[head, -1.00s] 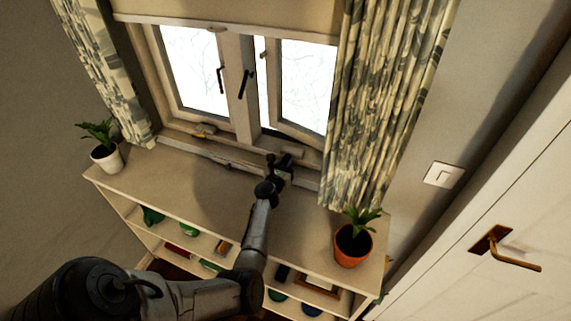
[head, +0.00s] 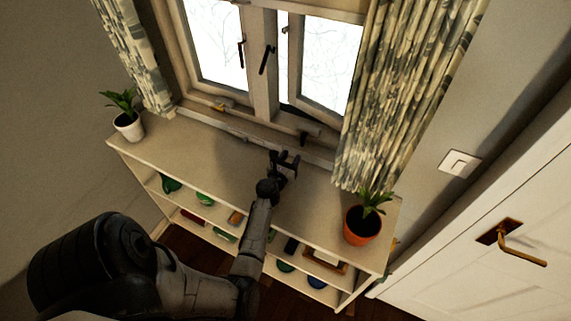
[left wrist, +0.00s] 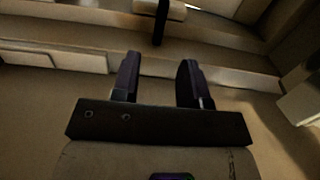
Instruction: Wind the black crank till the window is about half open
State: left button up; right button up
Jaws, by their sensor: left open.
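The window's right sash (head: 326,65) stands ajar, with a gap beside the middle post; the left sash (head: 215,45) looks closed. The black crank (head: 303,138) is low on the frame below the right sash. In the left wrist view the crank (left wrist: 160,22) hangs down from a pale housing at the top. My left gripper (head: 286,157) is open and empty above the shelf top, in front of the crank and apart from it. Its two fingers (left wrist: 158,65) point toward the crank in the left wrist view. My right gripper is not in view.
A low shelf unit (head: 215,160) stands under the window. A white-potted plant (head: 128,125) is at its left end, an orange-potted plant (head: 362,225) at its right. A patterned curtain (head: 405,80) hangs right of the window. The shelf top between the pots is clear.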

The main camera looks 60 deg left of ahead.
pick_arm(q)
jog(key=shift+v, duration=2.1)
